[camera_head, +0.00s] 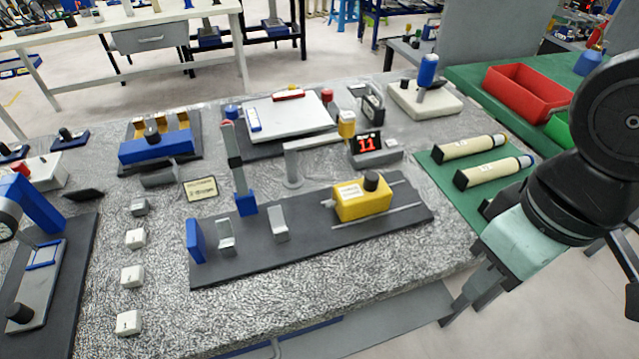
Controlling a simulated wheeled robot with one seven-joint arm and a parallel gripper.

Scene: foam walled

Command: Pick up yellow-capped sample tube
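My gripper (479,308) is at the lower right, off the bench's front right edge, pointing down. Its two fingers look apart, with nothing seen between them.
A red-digit display (370,145) and a pale stand (293,170) are near the yellow-topped item. A yellow block (362,200) sits on a dark rail plate (300,252). A red bin (524,91) is at the back right. The grey front edge is clear.

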